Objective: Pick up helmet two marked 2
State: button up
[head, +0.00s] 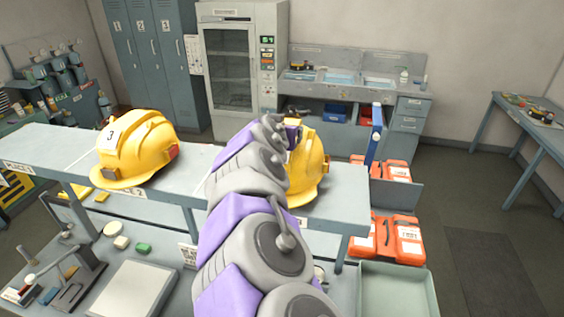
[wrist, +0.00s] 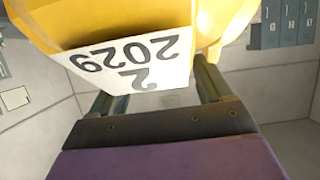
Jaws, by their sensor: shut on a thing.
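Helmet two (head: 308,165) is yellow and shows behind my arm at the right part of the grey shelf in the head view. In the wrist view the helmet (wrist: 110,18) fills the top, with a white label reading 2 and 2029, upside down. My gripper (wrist: 155,90) is shut on the helmet, its two fingers reaching up to it. In the head view my arm hides the helmet's left side and the gripper's fingertips. I cannot tell whether the helmet is clear of the shelf. Another yellow helmet (head: 135,150), marked 3, sits on the shelf to the left.
The grey shelf (head: 345,205) stands over a lower bench with a flat white plate (head: 132,288). Orange cases (head: 400,238) and a pale green tray (head: 398,290) are at the right. Lockers, a cabinet and a sink unit line the back. Open floor lies right.

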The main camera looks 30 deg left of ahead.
jog(key=shift+s+f, duration=0.1)
jog(key=shift+f, duration=0.25)
jog(key=shift+c, duration=0.7)
jog(key=shift+d+r, duration=0.2)
jog(key=shift+d, duration=0.9)
jog(key=c, duration=0.6)
jog(key=shift+a, duration=0.15)
jog(key=c, duration=0.4)
jog(key=shift+a, duration=0.1)
grip_shut()
